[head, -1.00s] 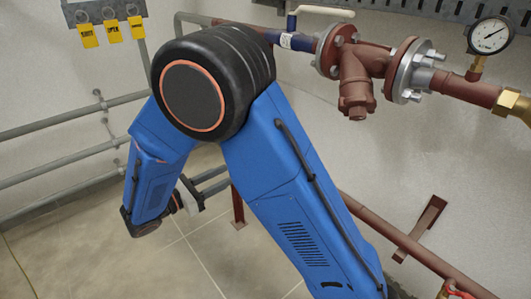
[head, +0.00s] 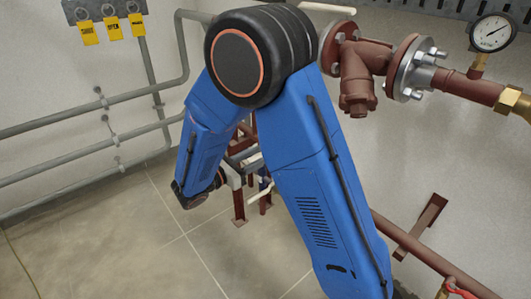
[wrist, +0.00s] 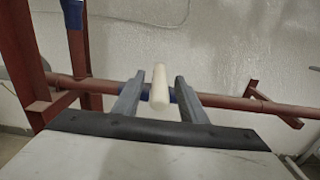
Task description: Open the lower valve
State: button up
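The lower valve's off-white lever handle (wrist: 159,88) shows in the wrist view, pointing toward the camera. Its blue body (wrist: 147,93) sits on the red-brown horizontal pipe behind it. My gripper (wrist: 158,92) is open, with one grey finger on each side of the handle. I see gaps between the handle and both fingers; how far along the handle the fingertips reach is hard to tell. In the head view my gripper (head: 243,155) is low behind my blue arm, and the valve there is mostly hidden.
A red-brown pipe (head: 423,254) runs along the wall, with a bracket (head: 421,224) beside it. Red-brown uprights (wrist: 75,60) stand left of the handle. Flanged upper piping (head: 357,75) and a gauge (head: 492,33) are above right. Grey pipes (head: 75,106) line the left wall.

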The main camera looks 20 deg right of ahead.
jog(key=shift+x, duration=1.5)
grip_shut()
jog(key=shift+d, duration=0.15)
